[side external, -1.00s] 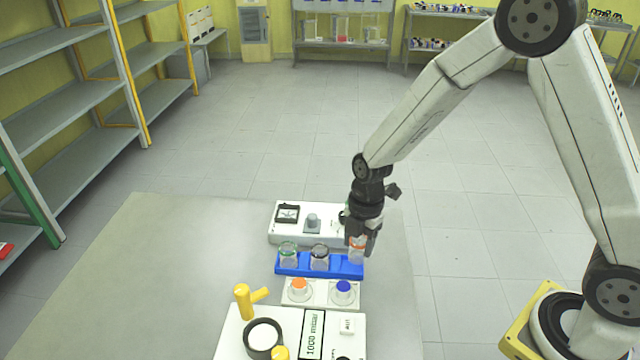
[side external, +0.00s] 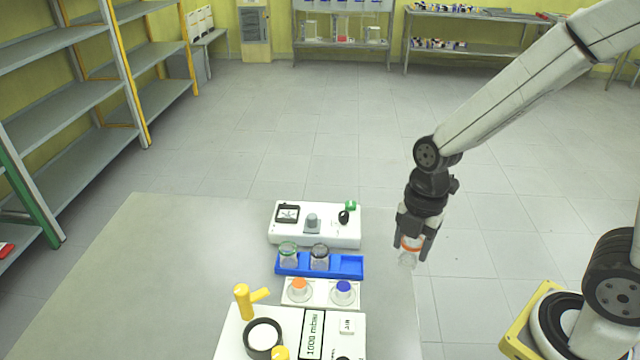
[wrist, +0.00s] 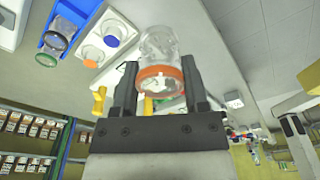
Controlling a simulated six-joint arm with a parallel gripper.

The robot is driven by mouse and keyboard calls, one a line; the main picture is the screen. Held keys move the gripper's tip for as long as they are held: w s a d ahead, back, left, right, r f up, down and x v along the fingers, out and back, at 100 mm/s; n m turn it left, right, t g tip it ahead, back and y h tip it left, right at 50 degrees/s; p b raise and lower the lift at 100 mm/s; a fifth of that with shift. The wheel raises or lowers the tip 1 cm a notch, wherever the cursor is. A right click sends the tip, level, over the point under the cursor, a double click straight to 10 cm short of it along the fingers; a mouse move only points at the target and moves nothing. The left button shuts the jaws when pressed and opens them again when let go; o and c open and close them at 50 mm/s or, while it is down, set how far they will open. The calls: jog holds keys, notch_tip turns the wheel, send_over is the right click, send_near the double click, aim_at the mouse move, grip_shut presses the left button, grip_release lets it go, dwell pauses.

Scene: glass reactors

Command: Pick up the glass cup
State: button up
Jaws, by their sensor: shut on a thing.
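A clear glass cup with an orange band (side external: 409,254) hangs in my gripper (side external: 413,238), to the right of the table's right edge in the side view. In the wrist view the cup (wrist: 160,62) sits between the two dark fingers of my gripper (wrist: 160,88), which are shut on it at the orange band. A blue rack (side external: 348,268) on the table holds two more glass cups, one with a green rim (side external: 288,256) and one with a dark rim (side external: 319,258). The rack's right place is empty.
A white device with a dial (side external: 314,228) stands behind the rack. In front are a white tray (side external: 320,283) with orange-topped and blue-topped pieces and a white device with a yellow handle (side external: 243,302). The table's left part is clear. Shelves (side external: 70,110) stand at the left.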

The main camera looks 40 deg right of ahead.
jog(key=shift+s+r, duration=0.25)
jog(key=shift+s, duration=0.45)
jog(key=shift+w, duration=0.1)
jog(key=w+a+f+m, duration=0.1)
jog(key=w+m, duration=0.5)
jog(key=w, duration=1.1)
jog(key=w+a+f+m+t, duration=0.1)
jog(key=w+a+m, duration=0.2)
jog(key=w, duration=1.3)
jog(key=shift+w+m, duration=0.35)
jog(key=shift+m, duration=1.15)
jog(key=shift+f, duration=0.2)
jog(key=shift+f, duration=1.85)
jog(key=shift+f, duration=1.5)
